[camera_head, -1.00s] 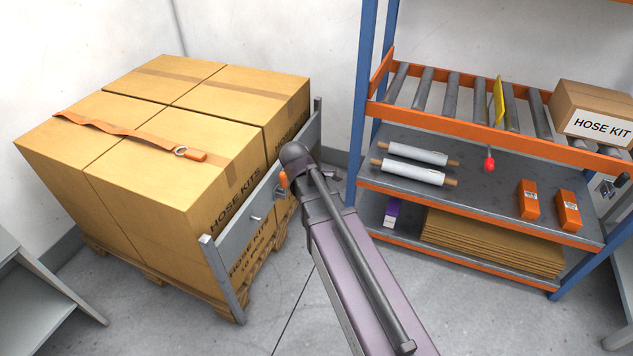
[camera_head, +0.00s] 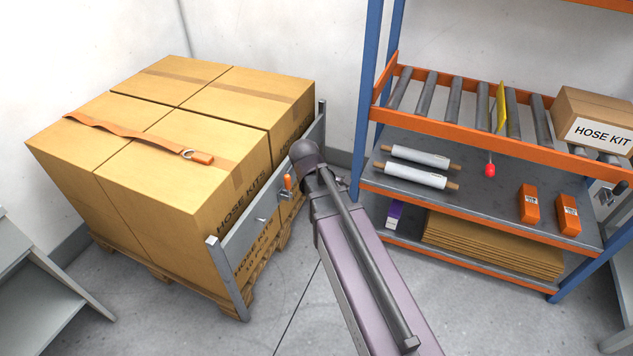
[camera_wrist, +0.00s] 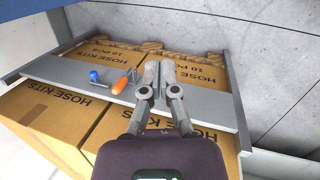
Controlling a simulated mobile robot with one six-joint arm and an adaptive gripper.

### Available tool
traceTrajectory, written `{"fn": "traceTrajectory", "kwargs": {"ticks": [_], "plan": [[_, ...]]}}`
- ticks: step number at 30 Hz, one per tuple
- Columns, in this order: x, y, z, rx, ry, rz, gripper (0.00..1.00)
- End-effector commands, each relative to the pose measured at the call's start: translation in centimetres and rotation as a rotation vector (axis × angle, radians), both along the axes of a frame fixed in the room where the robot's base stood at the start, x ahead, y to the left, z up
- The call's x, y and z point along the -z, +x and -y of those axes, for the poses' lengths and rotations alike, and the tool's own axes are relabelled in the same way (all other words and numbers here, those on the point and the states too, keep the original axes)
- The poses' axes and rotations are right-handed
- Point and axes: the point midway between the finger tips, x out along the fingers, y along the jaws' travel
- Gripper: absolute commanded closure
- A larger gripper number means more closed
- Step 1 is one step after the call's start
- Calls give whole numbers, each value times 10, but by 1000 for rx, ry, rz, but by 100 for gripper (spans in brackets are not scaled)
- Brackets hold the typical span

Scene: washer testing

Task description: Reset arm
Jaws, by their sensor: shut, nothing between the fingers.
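My gripper (camera_wrist: 160,68) shows in the wrist view with its two grey fingers together and nothing between them. The fingers are in front of a grey gate panel (camera_wrist: 195,100) on the box stack; I cannot tell whether they touch it. An orange latch handle (camera_wrist: 124,82) and a blue-tipped lever (camera_wrist: 94,76) are on the panel, left of the fingers. In the head view my arm reaches up from the bottom centre and ends beside the gate panel (camera_head: 240,248), near the orange handle (camera_head: 288,182). The fingers are hidden in the head view.
Hose kit boxes (camera_head: 100,190) stand on a pallet at left, with an orange strap (camera_head: 135,138) on top. A blue and orange shelf rack (camera_head: 470,130) stands at right, holding rolls, orange boxes and cardboard. Bare floor (camera_head: 290,300) lies between.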

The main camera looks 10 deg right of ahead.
Motion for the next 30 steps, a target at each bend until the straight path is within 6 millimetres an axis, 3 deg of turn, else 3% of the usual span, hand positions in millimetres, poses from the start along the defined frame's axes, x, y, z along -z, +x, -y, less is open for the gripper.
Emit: {"fn": "traceTrajectory", "kwargs": {"ticks": [8, 14, 30], "plan": [[0, -2, 0, 12, 4, 1, 100], [2, -14, 3, 124, 47, 6, 100], [8, -78, 8, 807, 263, 2, 100]]}}
